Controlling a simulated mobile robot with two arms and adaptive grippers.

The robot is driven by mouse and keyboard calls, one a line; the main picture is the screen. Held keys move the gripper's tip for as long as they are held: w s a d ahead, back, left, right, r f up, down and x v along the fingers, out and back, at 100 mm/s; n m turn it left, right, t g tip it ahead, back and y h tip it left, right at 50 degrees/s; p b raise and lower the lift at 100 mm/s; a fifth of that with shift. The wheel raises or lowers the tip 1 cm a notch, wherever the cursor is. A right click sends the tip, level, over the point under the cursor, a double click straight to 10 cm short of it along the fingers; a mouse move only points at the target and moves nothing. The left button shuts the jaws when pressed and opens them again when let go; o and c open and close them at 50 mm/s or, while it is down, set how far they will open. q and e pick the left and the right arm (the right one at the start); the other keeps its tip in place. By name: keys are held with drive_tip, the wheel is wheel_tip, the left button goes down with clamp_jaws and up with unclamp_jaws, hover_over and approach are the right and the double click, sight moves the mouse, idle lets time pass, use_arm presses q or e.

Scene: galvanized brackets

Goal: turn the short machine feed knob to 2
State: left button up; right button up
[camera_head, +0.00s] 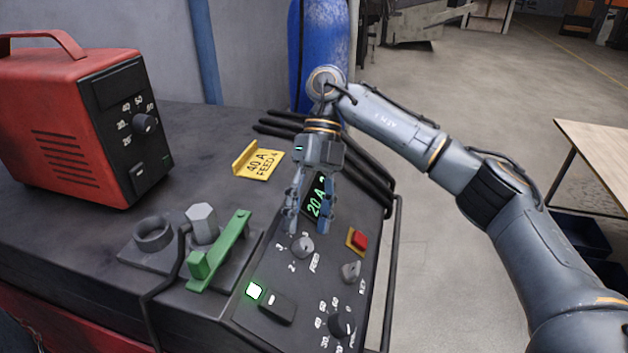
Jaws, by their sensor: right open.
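The short machine has a dark sloped panel (262,322). Its feed knob (303,246) is a small grey round knob beside the word FEED, with small numbers at its left. I cannot tell which number its pointer faces. My right gripper (307,224) points down above the panel, just behind the feed knob. Its two fingers are apart with nothing between them, and I cannot tell whether they touch the panel. My left gripper is out of view.

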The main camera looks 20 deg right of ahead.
drive_tip(key=v, duration=0.9)
drive_tip(key=shift+r, duration=0.1)
idle(0.4)
